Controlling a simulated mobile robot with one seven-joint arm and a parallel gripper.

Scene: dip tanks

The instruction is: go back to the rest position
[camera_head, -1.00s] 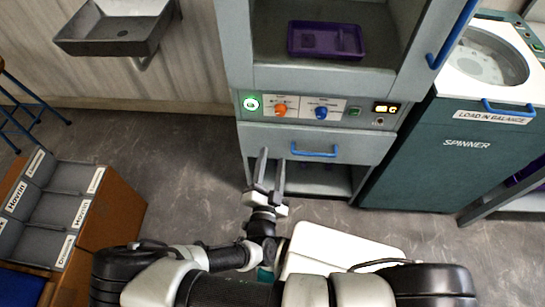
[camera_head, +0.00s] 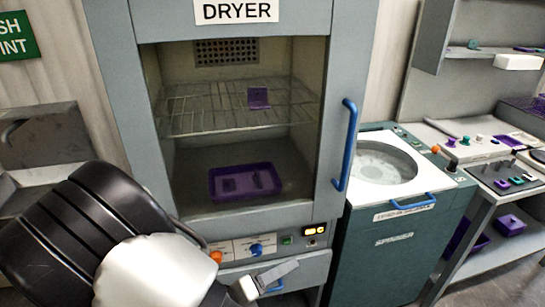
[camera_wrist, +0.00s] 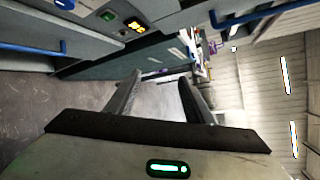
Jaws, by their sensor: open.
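My gripper (camera_wrist: 160,82) is open in the wrist view, with two dark fingers apart and nothing between them. In the head view one light finger of my gripper (camera_head: 272,274) shows in front of the dryer's lower drawer; the rest is partly hidden by my arm. My arm fills the lower left of the head view, bent up close to the camera.
The dryer (camera_head: 285,217) stands ahead, with a purple tray (camera_head: 226,196) on its floor and a small purple piece (camera_head: 258,97) on its wire rack (camera_head: 205,112). The spinner (camera_head: 385,250) is to its right, then a bench (camera_head: 480,195). A grey sink (camera_head: 45,135) is at left.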

